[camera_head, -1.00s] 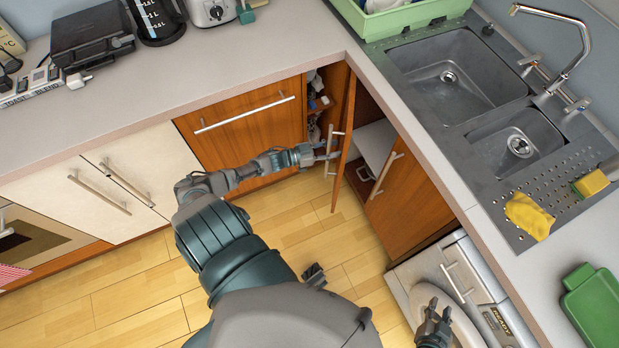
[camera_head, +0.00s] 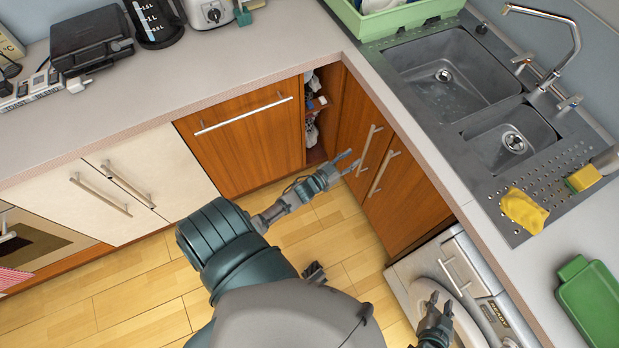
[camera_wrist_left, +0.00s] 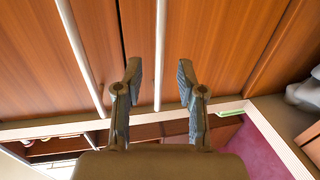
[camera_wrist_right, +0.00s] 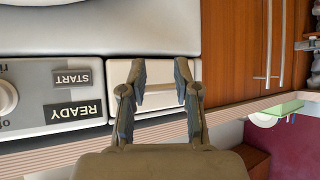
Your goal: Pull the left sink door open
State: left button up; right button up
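The left sink door (camera_head: 352,120) is a brown wooden panel with a vertical bar handle (camera_head: 367,152). It looks shut, or nearly so, about flush with the right sink door (camera_head: 400,205). My left gripper (camera_head: 350,161) is open, close in front of the left door's handle. In the left wrist view, the left gripper (camera_wrist_left: 160,75) has its fingers on either side of that handle (camera_wrist_left: 160,45); no grip on it shows. My right gripper (camera_head: 437,310) is by the washing machine; in the right wrist view, the right gripper (camera_wrist_right: 160,75) is open and empty.
An open shelf cubby (camera_head: 318,115) with small items is left of the left sink door. The washing machine (camera_head: 440,262) stands right of the doors. The counter edge overhangs above. The wooden floor (camera_head: 340,235) in front is clear.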

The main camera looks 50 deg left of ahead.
pick_arm(q)
jog(key=s, duration=0.9)
jog(key=s+d+f+g+p, duration=0.1)
jog(key=s+f+g+p, duration=0.2)
jog(key=f, duration=0.5)
jog(key=s+d+f+g+y+p, duration=0.1)
jog(key=s+f+g+p, duration=0.3)
jog(key=s+f, duration=0.4)
jog(key=shift+f+n+y+p, duration=0.3)
jog(key=shift+f+p, duration=0.15)
jog(key=shift+p, duration=0.1)
